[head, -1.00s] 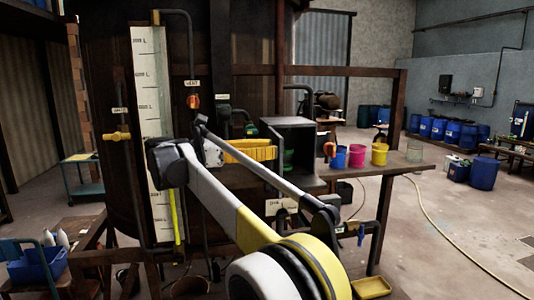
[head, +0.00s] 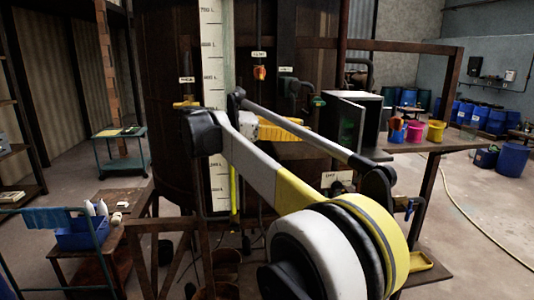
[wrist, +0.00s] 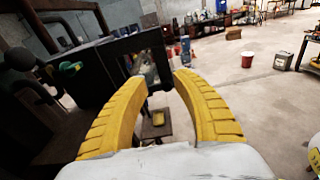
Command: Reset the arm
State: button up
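My gripper (wrist: 163,88) shows in the wrist view with its two yellow ribbed fingers spread apart. Nothing is between them. In the head view my arm reaches forward towards the vat (head: 170,130), and part of the yellow gripper (head: 282,130) shows behind the arm, left of the dark open-fronted box (head: 358,112). The fingertips are hidden in that view. The box also shows in the wrist view (wrist: 95,80), just beyond the left finger.
A shelf on the right holds colourful buckets (head: 415,131). A side table (head: 75,243) with a blue crate (head: 83,232) stands at left, near a teal trolley (head: 120,132). A hose (head: 470,215) lies on the open floor at right. A red bucket (wrist: 247,60) stands on the floor.

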jog(key=s+d+f+m+y+b, duration=0.3)
jog(key=s+d+f+y+b, duration=0.15)
jog(key=d+f, duration=0.4)
jog(key=s+d+f+m+y+b, duration=0.25)
jog(key=s+d+f+b, duration=0.35)
jog(key=f, duration=0.4)
jog(key=s+f+m+t+y+b, duration=0.1)
jog(key=s+f+m+y+b, duration=0.2)
jog(key=s+f, duration=0.4)
jog(key=s+a+f+m+t+y+b, duration=0.1)
jog(key=s+f+m+y+b, duration=0.2)
jog(key=f, duration=1.2)
jog(key=s+a+f+m+t+y+b, duration=0.1)
jog(key=s+f+m+b, duration=0.4)
jog(key=s+f, duration=0.5)
jog(key=f+m+t+y, duration=0.1)
jog(key=m+y, duration=0.1)
jog(key=shift+s+m+y, duration=0.35)
jog(key=shift+y, duration=0.05)
